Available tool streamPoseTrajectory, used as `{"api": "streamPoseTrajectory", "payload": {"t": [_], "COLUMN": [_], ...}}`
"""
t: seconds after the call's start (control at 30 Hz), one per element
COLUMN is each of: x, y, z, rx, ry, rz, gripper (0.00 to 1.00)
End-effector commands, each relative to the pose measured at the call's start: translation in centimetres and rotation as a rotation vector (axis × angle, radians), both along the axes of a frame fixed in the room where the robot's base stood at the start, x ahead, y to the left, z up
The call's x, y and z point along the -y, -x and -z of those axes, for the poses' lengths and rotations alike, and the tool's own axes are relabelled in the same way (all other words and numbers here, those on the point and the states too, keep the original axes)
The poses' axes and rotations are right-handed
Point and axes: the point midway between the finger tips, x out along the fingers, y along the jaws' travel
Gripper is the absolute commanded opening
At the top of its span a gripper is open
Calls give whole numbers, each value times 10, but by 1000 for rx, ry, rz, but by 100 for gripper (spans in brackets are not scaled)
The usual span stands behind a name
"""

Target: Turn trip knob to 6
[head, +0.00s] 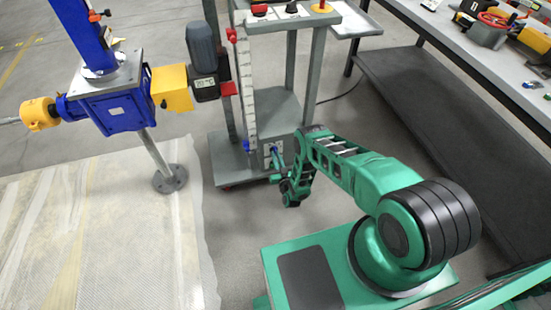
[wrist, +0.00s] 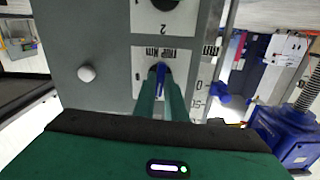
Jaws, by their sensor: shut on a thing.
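The trip knob is a blue bar-shaped knob (wrist: 160,73) on a black round base, on a white label plate (wrist: 140,58) of the grey panel. The plate's small lettering appears upside down, and I cannot read the knob's setting. My gripper's two green fingers (wrist: 161,92) are shut on the knob, one on each side, hiding its lower part. In the head view my gripper (head: 276,166) reaches the small panel (head: 267,152) low on the grey cart, and the knob is mostly hidden there.
A white round button (wrist: 86,73) is left of the knob. A second plate (wrist: 150,20) marked 2 is above it. A white scale (head: 247,90) with a blue pointer (wrist: 220,92) stands beside the panel. The blue screw jack (head: 108,105) stands left; a workbench (head: 480,60) is right.

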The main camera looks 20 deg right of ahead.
Motion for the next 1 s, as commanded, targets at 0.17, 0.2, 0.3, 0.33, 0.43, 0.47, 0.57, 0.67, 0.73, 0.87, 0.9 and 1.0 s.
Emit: {"api": "streamPoseTrajectory", "payload": {"t": [0.17,0.2,0.3,0.33,0.43,0.47,0.57,0.67,0.73,0.87,0.9,1.0], "x": [0,0,0,0,1,1,1,1,2,2,2,2], "y": [0,0,0,0,0,0,1,1,1,1,1,1], "z": [0,1,1,1,1,1,1,1,1,1,1,2], "rx": [-1,-1,-1,-1,-1,-1,-2,-1,-1,-1,0,0], "ry": [-167,-205,-300,-328,-423,-451,-546,-640,-706,-829,-867,-961], "rz": [0,0,0,0,0,0,1,1,1,2,2,3], "gripper": [0,0,0,0,0,0,0,0,0,0,0,0]}}
